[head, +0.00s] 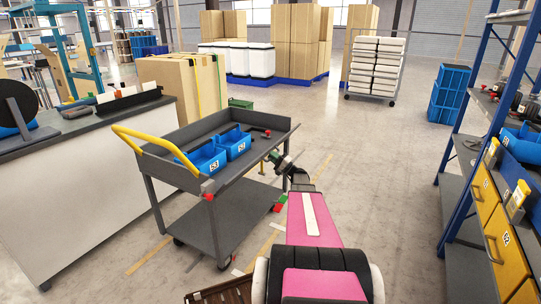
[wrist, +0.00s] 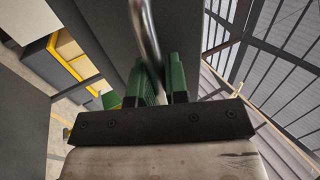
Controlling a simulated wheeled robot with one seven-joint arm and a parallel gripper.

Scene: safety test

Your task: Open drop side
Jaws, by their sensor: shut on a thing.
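A grey two-shelf cart (head: 160,208) with a yellow push handle (head: 150,142) stands left of my arm. Its drop side (head: 238,178), the long wall facing my arm, looks upright, with a red corner piece (head: 208,190) at its near end. My gripper (head: 277,160) is beside this wall, partly hidden by my arm in the head view. In the wrist view, the green fingers of my gripper (wrist: 160,75) are shut on a curved metal handle (wrist: 146,30), in front of a dark grey panel (wrist: 108,35).
Blue bins (head: 206,158) sit in the cart's top tray. A workbench (head: 75,190) stands close on the cart's left. A blue-framed shelf (head: 452,130) with yellow drawers (head: 497,240) is at the right. The floor (head: 375,190) between cart and shelf is mostly clear.

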